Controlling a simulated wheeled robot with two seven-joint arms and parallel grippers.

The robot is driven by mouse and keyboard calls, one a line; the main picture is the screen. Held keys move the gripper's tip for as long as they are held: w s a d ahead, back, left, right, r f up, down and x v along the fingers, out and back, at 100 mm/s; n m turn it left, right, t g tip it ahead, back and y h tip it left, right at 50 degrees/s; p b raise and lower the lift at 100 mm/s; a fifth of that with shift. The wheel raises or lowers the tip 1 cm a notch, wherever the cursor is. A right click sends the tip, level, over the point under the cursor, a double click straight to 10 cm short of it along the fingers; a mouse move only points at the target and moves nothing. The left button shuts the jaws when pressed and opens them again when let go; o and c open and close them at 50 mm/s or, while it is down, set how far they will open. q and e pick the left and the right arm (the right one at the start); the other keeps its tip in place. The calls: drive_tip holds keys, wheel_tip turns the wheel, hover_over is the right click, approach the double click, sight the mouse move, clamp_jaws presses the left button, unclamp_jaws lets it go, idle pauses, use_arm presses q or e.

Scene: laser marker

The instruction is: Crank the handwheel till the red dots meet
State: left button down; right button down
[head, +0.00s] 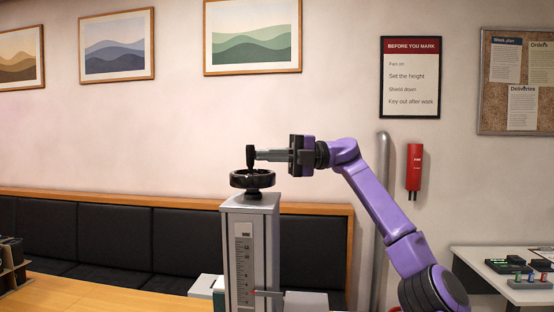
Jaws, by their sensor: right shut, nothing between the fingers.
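The black handwheel (252,180) sits on top of the grey column (262,220) of the laser marker, with its dark crank knob (251,158) standing upright from the rim. My right gripper (259,155) comes in from the right at knob height. Its grey fingers are shut and empty, their tips beside or against the knob; I cannot tell whether they touch. A ruled scale (244,265) runs down the column's front, with a red pointer (266,292) near its lower end. I cannot make out two separate red dots. My left gripper is out of view.
A wooden table (110,292) and a black padded bench (110,240) lie to the left and behind. A grey pipe (381,220) and a red extinguisher (414,168) are on the wall at right. A white side table (490,262) holds small items.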

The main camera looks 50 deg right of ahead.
drive_tip(key=shift+w+a+f+b, duration=0.1)
drive_tip(key=shift+w+b, duration=0.3)
drive_tip(key=shift+w, duration=0.1)
